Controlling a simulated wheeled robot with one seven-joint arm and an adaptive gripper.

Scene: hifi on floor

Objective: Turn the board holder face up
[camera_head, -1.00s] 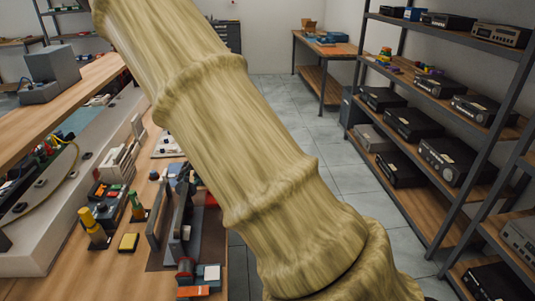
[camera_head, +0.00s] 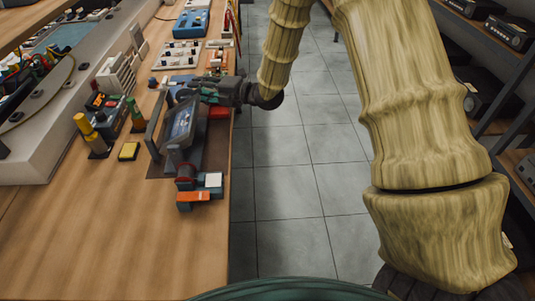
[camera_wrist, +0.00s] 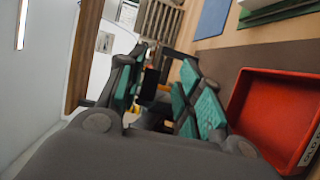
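The board holder (camera_head: 181,126) is a dark grey frame standing tilted near the right edge of the workbench, with a dark bluish panel in it. My gripper (camera_head: 203,95) is at the holder's far upper end, reaching in from the right over the bench edge. In the wrist view my gripper (camera_wrist: 160,80) has its teal-padded fingers spread apart. Dark and grey parts show between and beyond the fingers, seemingly of the holder. Whether either pad touches them I cannot tell.
A red tray (camera_wrist: 275,115) lies beside the gripper. The bench front is bare. A shelf rack (camera_head: 500,35) is at right.

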